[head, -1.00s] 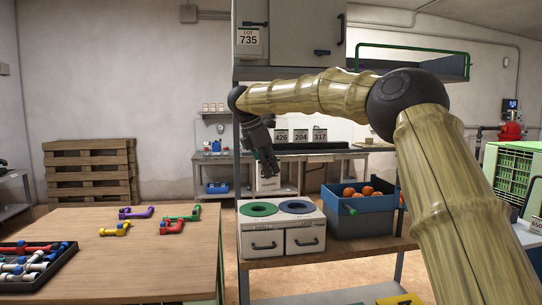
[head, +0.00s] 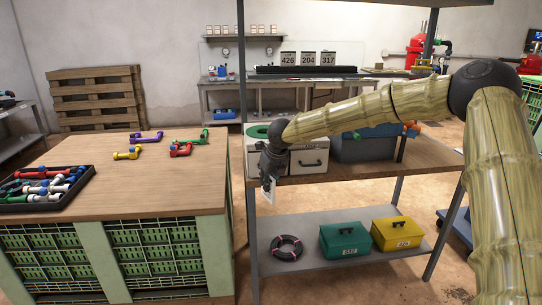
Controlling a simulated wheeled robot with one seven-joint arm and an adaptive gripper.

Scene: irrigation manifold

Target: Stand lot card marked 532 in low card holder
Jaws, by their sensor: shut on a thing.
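My gripper (head: 267,179) hangs pointing down in front of the shelf unit's left end. It is shut on a thin white card (head: 272,192), seen nearly edge-on below and beside the fingers. The number on this card cannot be read from here. I cannot make out which thing is the low card holder.
The shelf's lower board (head: 310,238) bears a black coil (head: 286,247), a teal box (head: 346,240) and a yellow box (head: 398,233). White bins (head: 310,160) and a blue crate (head: 365,147) stand above. A wooden table (head: 150,185) with pipe fittings and a black tray is left.

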